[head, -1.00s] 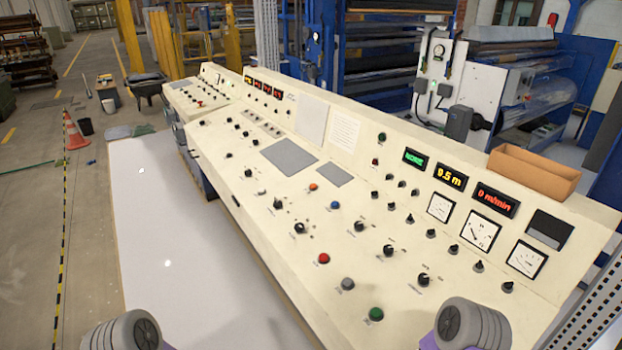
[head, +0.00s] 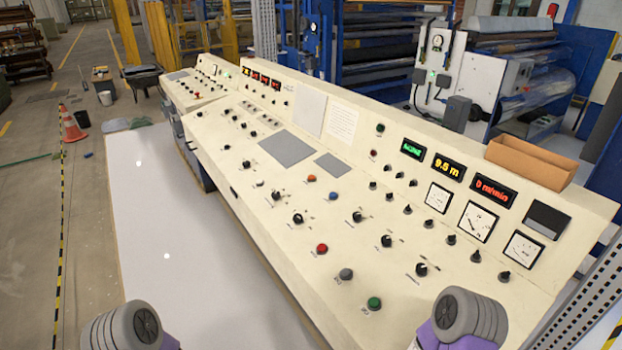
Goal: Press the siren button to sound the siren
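A long cream control console (head: 262,205) runs diagonally across the head view and carries several buttons and knobs. On its near part are a red button (head: 321,249), a grey button (head: 346,274) and a green button (head: 374,303). Farther up are an orange button (head: 311,178) and a blue button (head: 333,197). The labels are too small to read, so I cannot tell which one is the siren button. Parts of my two arms show at the bottom left and bottom right, apart from the buttons. Neither gripper's fingers are in view.
A brown open box (head: 530,163) sits on the console's raised back ledge, above lit displays and dial gauges (head: 478,222). A white surface (head: 165,240) lies left of the console. An orange cone (head: 72,126) stands on the floor at left. Blue machinery fills the background.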

